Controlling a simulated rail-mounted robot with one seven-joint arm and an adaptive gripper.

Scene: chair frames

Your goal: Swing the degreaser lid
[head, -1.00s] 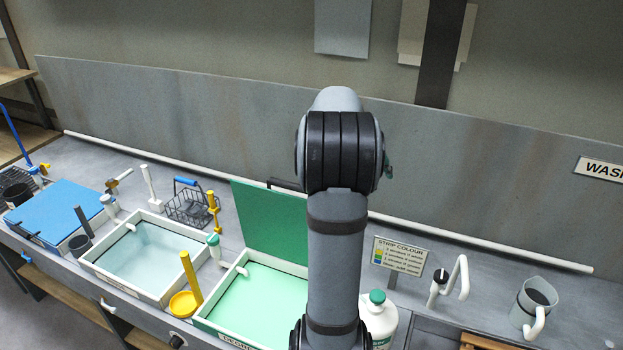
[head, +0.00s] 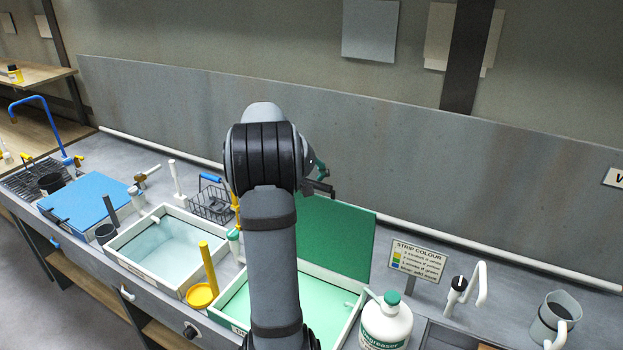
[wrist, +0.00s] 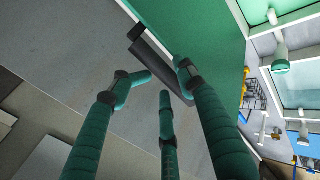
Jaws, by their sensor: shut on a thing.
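The degreaser lid (head: 345,240) is a green panel standing raised, close to upright, at the back edge of the degreaser tank (head: 235,322). Its dark bar handle (head: 322,188) is at the lid's upper edge. My gripper (head: 320,172) is mostly hidden behind my arm in the head view; a green finger part shows just above the handle. In the wrist view, my gripper's three green fingers (wrist: 163,82) are closed in at the dark handle (wrist: 152,62), with the green lid (wrist: 215,30) beyond. The exact finger contact is unclear.
A white degreaser jug (head: 386,325) stands right of the tank. A rinse tank (head: 150,268), wire basket (head: 210,205) and yellow-handled dish (head: 202,295) are to the left. A strip-colour sign (head: 418,258) and a grey jug (head: 552,320) are at right.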

